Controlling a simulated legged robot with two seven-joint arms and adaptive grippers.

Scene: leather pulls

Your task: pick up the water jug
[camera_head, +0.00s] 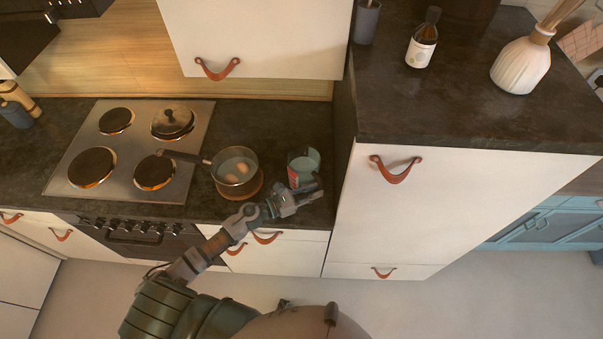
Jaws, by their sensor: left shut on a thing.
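The water jug (303,163) is a small teal, see-through vessel with some red on its left side. It stands at the right end of the dark counter, beside the tall white cabinet. My left gripper (305,184) reaches it from the front and is shut on its near side. The fingers hide the jug's lower front, so I cannot tell whether its base touches the counter. My right gripper is not in view.
A pot with eggs (235,167) stands on a round wooden board (240,193) just left of the jug. A hob (130,150) with a lidded pan (172,121) lies further left. The tall cabinet (420,205) closes off the right.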

